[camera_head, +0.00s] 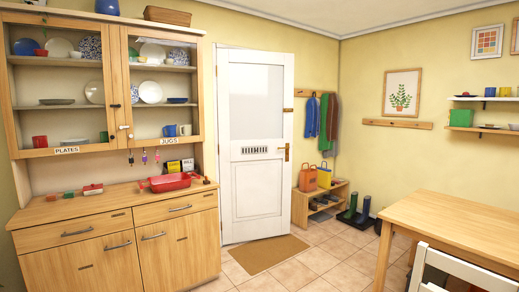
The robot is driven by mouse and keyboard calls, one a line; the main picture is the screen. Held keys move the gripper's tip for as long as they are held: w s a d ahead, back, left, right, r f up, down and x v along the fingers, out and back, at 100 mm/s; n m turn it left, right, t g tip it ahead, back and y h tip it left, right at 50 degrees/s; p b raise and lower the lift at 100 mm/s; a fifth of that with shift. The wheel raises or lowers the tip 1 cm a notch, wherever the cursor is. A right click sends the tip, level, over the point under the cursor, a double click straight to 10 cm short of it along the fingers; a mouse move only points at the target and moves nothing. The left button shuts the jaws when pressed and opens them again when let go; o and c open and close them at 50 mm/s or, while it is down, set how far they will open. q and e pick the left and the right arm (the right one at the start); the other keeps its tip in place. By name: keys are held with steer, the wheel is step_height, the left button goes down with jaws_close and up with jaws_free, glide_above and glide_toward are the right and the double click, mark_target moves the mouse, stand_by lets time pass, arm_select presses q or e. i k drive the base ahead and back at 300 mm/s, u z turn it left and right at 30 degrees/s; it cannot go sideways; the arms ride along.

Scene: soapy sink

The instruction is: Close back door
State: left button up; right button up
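The back door (255,190) is a white panel door with a frosted glass upper pane (256,101), in the far wall to the right of the dresser. A brass-coloured handle (286,152) is on its right side, and a dark slotted plate (254,150) is below the glass. The door looks nearly in line with the wall. I cannot tell from this view whether it is fully shut or slightly ajar. Neither of my grippers is in view.
A brown mat (265,254) lies on the tiled floor before the door. A wooden dresser (120,244) stands at left. A low shoe bench (320,200) with bags and dark boots (356,208) stand right of the door. A table (460,220) and white chair (470,268) occupy the right foreground.

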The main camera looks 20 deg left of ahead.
mark_target(255, 89)
steer(key=u, duration=0.2)
steer(key=i, duration=0.95)
steer(key=u, duration=0.5)
steer(key=i, duration=2.7)
steer(key=z, duration=0.8)
steer(key=i, duration=1.85)
steer(key=z, duration=0.55)
